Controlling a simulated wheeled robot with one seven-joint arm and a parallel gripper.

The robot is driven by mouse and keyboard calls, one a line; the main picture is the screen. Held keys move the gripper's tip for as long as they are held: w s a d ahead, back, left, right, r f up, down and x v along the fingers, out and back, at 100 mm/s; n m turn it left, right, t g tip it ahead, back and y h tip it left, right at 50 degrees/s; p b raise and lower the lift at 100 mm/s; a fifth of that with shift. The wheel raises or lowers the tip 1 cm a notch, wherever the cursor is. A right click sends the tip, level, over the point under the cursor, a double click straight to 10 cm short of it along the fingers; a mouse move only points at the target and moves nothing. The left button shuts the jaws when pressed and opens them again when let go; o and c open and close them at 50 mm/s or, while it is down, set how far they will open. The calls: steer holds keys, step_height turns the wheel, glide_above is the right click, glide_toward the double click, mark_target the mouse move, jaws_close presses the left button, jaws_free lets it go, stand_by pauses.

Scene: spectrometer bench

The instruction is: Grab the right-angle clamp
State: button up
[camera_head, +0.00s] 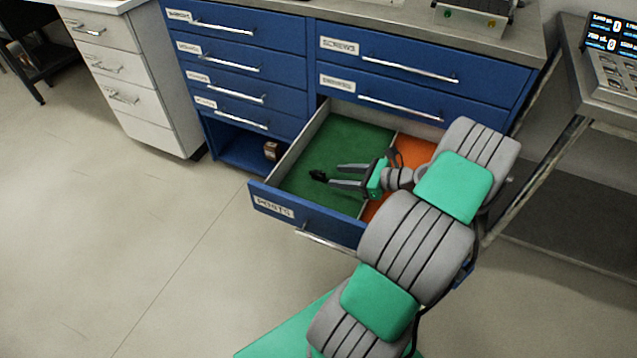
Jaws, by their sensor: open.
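A small dark object (318,176), which looks like the right-angle clamp, is over the green-lined part of an open blue drawer (280,213). My gripper (335,175) is over the same drawer, reaching in from the right. Its two fingers are apart and point left. The dark object is at or just beyond the fingertips, nearer the lower finger. I cannot tell whether it touches them. The drawer's label seems to read "POSTS". The orange-lined part (409,150) of the drawer is partly hidden behind my arm.
The blue cabinet (240,65) has several shut drawers above. A small brown box (271,150) sits in its open lower shelf. A white drawer unit (125,90) stands at left. A metal table (605,105) with a display stands at right. The floor at left is clear.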

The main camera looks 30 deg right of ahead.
mark_target(323, 175)
steer(key=b+x, duration=0.1)
steer(key=x, duration=0.5)
steer(key=shift+w+a+b, duration=0.1)
steer(key=shift+b, duration=0.2)
jaws_close()
